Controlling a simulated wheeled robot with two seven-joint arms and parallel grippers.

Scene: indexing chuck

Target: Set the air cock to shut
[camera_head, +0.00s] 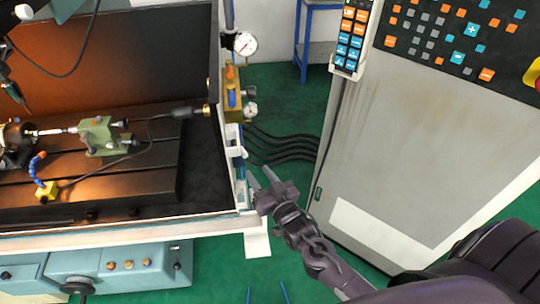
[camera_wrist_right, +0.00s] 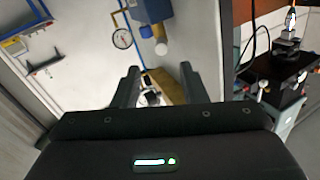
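A brass valve block (camera_head: 233,108) is fixed at the right end of the machine enclosure. It carries a blue lever-like part (camera_head: 232,98) and a small orange part (camera_head: 230,72); I cannot tell for sure which is the air cock's handle, or its setting. My right gripper (camera_head: 262,177) is in front of and below the block, apart from it, fingers pointing up toward the enclosure's edge. In the right wrist view the gripper (camera_wrist_right: 159,72) is open, with a brass piece (camera_wrist_right: 171,91) seen beyond and between the fingers.
Pressure gauges (camera_head: 245,43) sit above and beside the block. Black hoses (camera_head: 285,148) run right to a grey control cabinet (camera_head: 385,130). Green floor shows between machine and cabinet. A green fixture (camera_head: 100,137) and a yellow block with a blue hose (camera_head: 46,191) stand on the machine table.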

